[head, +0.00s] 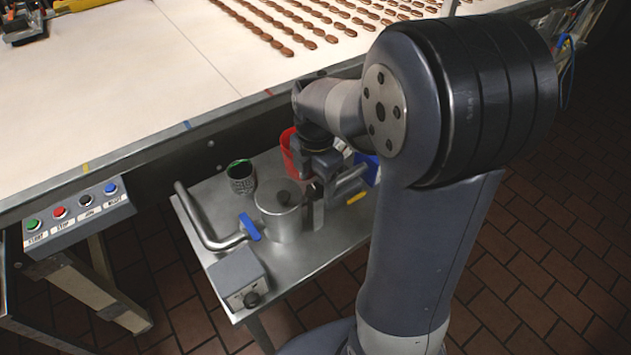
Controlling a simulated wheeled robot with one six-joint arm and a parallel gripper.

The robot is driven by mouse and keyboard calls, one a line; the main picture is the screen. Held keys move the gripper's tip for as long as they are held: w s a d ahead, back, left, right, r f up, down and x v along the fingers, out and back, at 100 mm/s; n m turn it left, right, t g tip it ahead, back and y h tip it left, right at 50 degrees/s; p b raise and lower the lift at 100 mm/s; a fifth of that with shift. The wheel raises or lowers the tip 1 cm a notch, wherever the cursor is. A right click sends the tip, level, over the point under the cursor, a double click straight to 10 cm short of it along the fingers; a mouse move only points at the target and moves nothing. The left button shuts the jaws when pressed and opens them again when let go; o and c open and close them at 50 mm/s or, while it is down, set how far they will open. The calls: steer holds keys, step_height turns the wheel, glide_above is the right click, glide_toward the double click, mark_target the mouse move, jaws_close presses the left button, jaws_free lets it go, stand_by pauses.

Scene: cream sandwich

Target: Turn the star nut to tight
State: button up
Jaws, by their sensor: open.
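A steel cylinder (280,222) stands on the small metal table, with pipes beside it. A small dark knob (283,197) sits on its lid; it looks like the star nut, but its lobes and any tight mark are too small to read. My gripper (314,196) points down just right of the cylinder's top, close to the knob. It is open, and nothing shows between its fingers. The fingers are small and partly blend with the metal behind them, so I cannot tell whether they touch the cylinder.
A pipe with a blue handle (249,226) is left of the cylinder. A grey box (237,277) with a black knob is in front. The conveyor (150,85) carries rows of brown biscuits. A button panel (79,216) is left.

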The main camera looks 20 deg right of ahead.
steer(key=shift+w+f, duration=0.2)
steer(key=shift+f, duration=0.25)
steer(key=shift+s+f, duration=0.1)
steer(key=shift+f, duration=0.15)
steer(key=shift+c, duration=0.4)
steer(key=c, duration=0.9)
